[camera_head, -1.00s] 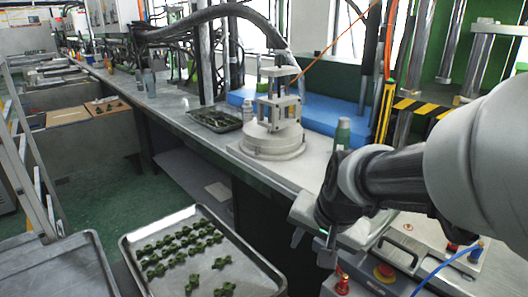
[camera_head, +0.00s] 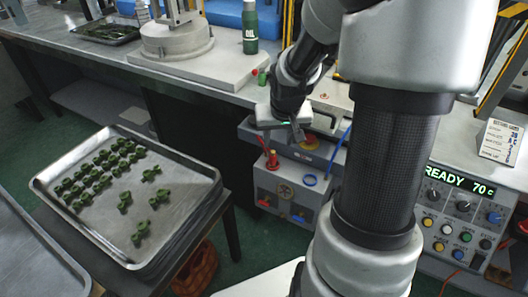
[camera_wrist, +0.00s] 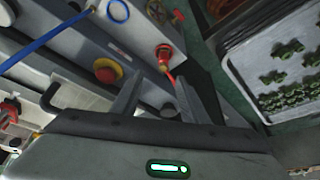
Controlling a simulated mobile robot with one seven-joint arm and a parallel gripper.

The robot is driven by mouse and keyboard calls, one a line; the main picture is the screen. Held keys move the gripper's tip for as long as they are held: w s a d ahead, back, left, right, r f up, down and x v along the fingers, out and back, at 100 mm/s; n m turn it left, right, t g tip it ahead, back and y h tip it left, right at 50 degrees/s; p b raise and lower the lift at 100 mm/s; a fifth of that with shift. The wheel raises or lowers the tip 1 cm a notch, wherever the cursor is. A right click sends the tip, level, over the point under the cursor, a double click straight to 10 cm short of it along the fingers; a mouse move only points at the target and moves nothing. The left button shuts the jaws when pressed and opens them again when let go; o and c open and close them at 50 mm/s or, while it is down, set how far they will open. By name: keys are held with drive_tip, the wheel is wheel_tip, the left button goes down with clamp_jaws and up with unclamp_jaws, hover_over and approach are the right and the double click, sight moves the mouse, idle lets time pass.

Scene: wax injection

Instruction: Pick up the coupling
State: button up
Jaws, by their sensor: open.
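Several small dark green knobbly parts, which look like the couplings (camera_head: 124,200), lie on a grey metal tray (camera_head: 182,208) at the left. Most are in close rows on the tray's left side; a few lie apart toward its right and front. In the wrist view, the green parts (camera_wrist: 290,75) and the tray (camera_wrist: 238,62) are at the right, partly cut off. My gripper (camera_head: 296,128) is right of the tray, over the machine at the bench front. In the wrist view, its two fingers (camera_wrist: 158,97) stand apart with nothing between them.
A green oil bottle (camera_head: 250,28) stands on the bench behind. A control panel (camera_head: 462,205) is at the right. Another tray (camera_head: 30,265) lies at the lower left.

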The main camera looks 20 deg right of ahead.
sight(273, 152)
drive_tip(key=b+x, duration=0.1)
drive_tip(key=x, duration=0.2)
drive_tip(key=b+x, duration=0.1)
drive_tip(key=x, duration=0.2)
drive_tip(key=b+x, duration=0.1)
drive_tip(key=x, duration=0.2)
drive_tip(key=shift+w+a+f+b, duration=0.2)
drive_tip(key=shift+a+b, duration=0.1)
drive_tip(key=shift+b, duration=0.1)
clamp_jaws()
